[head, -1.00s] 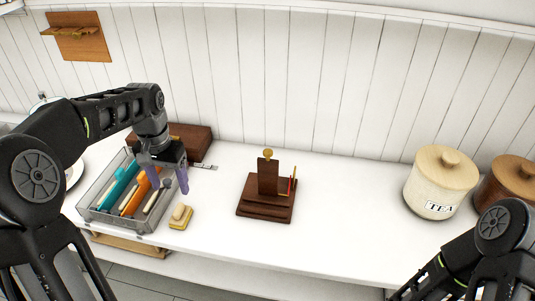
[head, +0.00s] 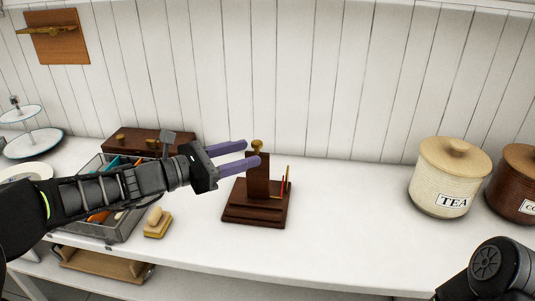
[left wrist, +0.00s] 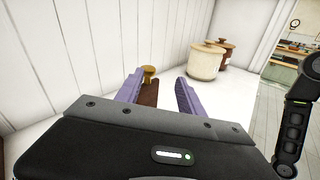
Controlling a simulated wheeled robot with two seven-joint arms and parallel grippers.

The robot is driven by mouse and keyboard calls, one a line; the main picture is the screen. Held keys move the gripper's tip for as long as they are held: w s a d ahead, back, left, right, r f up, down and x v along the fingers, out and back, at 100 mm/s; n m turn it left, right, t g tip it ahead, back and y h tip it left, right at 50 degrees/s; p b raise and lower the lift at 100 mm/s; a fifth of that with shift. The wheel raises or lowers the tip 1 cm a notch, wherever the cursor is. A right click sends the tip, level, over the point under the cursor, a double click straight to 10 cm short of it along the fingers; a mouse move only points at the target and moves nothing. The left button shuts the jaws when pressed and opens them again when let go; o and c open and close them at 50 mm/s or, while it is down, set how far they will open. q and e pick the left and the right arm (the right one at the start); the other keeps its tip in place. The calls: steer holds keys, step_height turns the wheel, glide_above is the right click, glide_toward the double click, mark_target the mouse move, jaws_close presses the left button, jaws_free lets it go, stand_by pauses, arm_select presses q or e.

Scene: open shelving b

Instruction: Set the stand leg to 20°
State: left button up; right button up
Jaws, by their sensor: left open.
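The dark wooden stand (head: 257,214) sits on the white counter in the middle of the head view. Its upright board (head: 258,184) has a brass knob (head: 257,145) on top. My left gripper (head: 251,152) is open and empty, reaching in from the left, its purple fingertips near the top of the board. In the left wrist view, the knob (left wrist: 149,74) and the board (left wrist: 149,94) show between the fingers, closer to the left finger. Contact cannot be told. My right arm shows at the lower right; its gripper is out of view.
A grey tray (head: 122,234) of tools is partly hidden behind my left arm. A wooden-backed brush (head: 157,223) lies left of the stand. A cream TEA canister (head: 445,178) and a brown canister (head: 519,186) stand at the right. Counter between stand and canisters is clear.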

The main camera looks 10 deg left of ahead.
arm_select(q)
steer(key=n, duration=0.1)
steer(key=w+a+n+t, duration=0.1)
steer(key=shift+w+r+n, duration=0.2)
steer(key=shift+w+n, duration=0.1)
steer(key=x, duration=0.8)
steer(key=shift+a, duration=0.15)
steer(key=shift+c, duration=0.2)
jaws_close()
stand_by(1.1)
